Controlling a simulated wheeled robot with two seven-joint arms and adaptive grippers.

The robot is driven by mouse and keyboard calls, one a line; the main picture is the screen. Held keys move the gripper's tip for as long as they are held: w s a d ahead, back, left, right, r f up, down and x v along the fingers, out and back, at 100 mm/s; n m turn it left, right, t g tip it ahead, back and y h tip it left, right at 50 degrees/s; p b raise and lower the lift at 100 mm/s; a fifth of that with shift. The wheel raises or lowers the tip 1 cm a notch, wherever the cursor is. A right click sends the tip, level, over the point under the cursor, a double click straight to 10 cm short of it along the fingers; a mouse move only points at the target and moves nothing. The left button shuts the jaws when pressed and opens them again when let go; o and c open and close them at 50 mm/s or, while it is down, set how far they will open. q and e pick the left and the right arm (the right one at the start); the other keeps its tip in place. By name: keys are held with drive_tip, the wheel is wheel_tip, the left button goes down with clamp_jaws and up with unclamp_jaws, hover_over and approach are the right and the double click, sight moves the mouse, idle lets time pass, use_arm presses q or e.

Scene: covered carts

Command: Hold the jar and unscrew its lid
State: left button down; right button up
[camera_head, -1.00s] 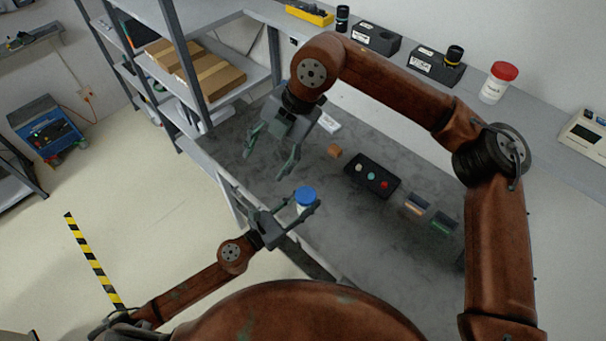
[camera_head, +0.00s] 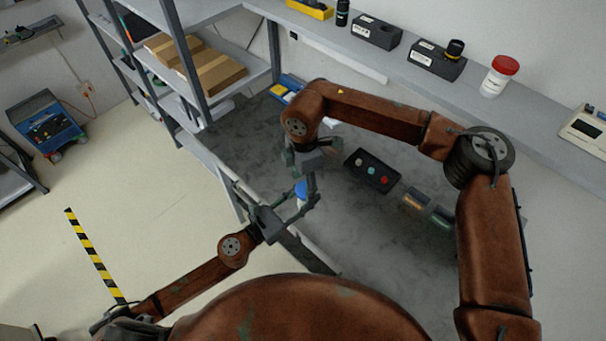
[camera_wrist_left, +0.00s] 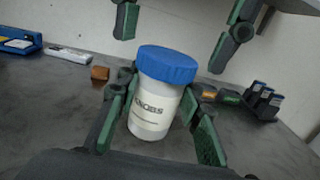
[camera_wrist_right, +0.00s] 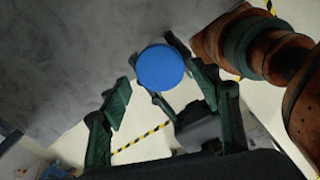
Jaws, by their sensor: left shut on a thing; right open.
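The jar (camera_wrist_left: 150,112) is white with a blue lid (camera_wrist_left: 168,64) and a label reading "KNOBS". My left gripper (camera_head: 297,206) is shut around the jar's body and holds it nearly upright, slightly tilted in the left wrist view. The lid is on the jar, clear of the left fingers. My right gripper (camera_head: 302,178) is open above the jar. Its two fingers hang on either side of the lid in the left wrist view, higher than the lid and apart from it. In the right wrist view the round lid (camera_wrist_right: 160,67) shows from above. In the head view the right gripper partly hides the jar.
A dark box with coloured knobs (camera_head: 371,171) and small bins (camera_head: 414,202) stand on the grey workbench (camera_head: 230,150). A brown block (camera_wrist_left: 100,73) is behind the jar. A red-lidded jar (camera_head: 498,77) stands on the back shelf. Shelving with cartons (camera_head: 221,79) rises at left.

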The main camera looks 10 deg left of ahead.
drive_tip(key=shift+f, duration=0.75)
drive_tip(key=shift+c, duration=0.3)
